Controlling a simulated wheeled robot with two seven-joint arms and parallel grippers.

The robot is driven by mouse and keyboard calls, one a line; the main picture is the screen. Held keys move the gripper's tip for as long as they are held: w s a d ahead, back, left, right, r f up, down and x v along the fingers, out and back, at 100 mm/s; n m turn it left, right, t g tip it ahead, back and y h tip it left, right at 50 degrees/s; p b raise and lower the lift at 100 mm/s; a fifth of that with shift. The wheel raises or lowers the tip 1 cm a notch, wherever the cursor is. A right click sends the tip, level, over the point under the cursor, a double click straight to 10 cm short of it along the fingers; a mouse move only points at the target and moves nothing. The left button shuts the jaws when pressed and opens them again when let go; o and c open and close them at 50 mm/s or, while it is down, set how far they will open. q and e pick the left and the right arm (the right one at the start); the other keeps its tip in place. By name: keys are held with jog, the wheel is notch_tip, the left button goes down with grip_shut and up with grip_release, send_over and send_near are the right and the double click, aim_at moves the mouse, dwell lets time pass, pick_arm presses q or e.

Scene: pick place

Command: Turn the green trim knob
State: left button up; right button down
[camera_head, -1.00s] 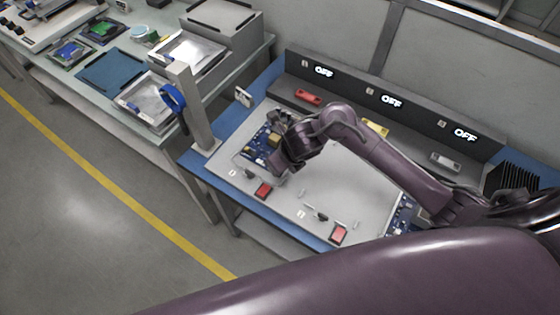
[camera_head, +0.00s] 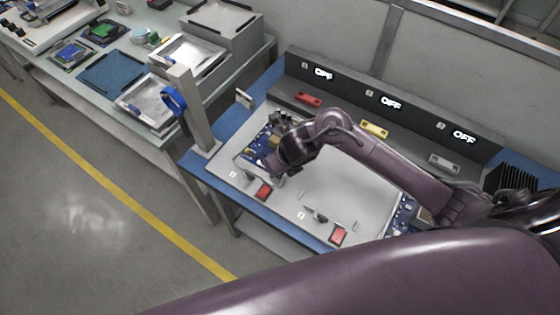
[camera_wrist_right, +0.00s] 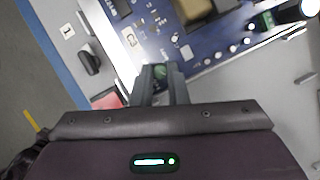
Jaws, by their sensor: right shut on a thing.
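The green trim knob (camera_wrist_right: 160,71) is a small round green part on the blue circuit board (camera_wrist_right: 207,45) in the right wrist view. My right gripper (camera_wrist_right: 161,78) is shut on it, with one dark finger on each side. In the head view my right gripper (camera_head: 268,164) reaches down to the left part of the grey panel (camera_head: 345,190). The knob is hidden there behind the gripper and wrist. My left gripper does not show.
A black switch (camera_wrist_right: 90,62) and a red button (camera_wrist_right: 106,100) lie close to the gripper. Three displays reading OFF, one in the middle (camera_head: 391,102), line the dark back rail.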

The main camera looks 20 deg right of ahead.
jog(key=m+p, duration=0.1)
jog(key=m+h, duration=0.1)
jog(key=m, duration=0.1)
jog(key=m+p, duration=0.1)
jog(key=shift+a+r+h+p, duration=0.25)
jog(key=shift+r+h+p, duration=0.05)
jog(key=shift+h+p, duration=0.1)
jog(key=m+p, duration=0.2)
jog(key=m+h+p, duration=0.1)
jog(key=m, duration=0.2)
jog(key=shift+w+a+h+p, duration=0.1)
jog(key=shift+a+h+p, duration=0.1)
jog(key=shift+h+p, duration=0.15)
jog(key=m+g+h+p, duration=0.1)
jog(key=m+p, duration=0.2)
jog(key=m, duration=0.1)
jog(key=shift+w+a, duration=0.1)
jog(key=shift+a, duration=0.05)
jog(key=shift+w+f+m+g+h+p, duration=0.1)
jog(key=shift+m+g+h+p, duration=0.2)
jog(key=shift+m+p, duration=0.4)
jog(key=shift+w+f+m+g+h+p, duration=0.15)
jog(key=shift+m+g+p, duration=0.25)
jog(key=shift+m, duration=0.6)
jog(key=shift+s, duration=0.1)
jog(key=c, duration=1.4)
grip_release()
jog(key=v, duration=0.8)
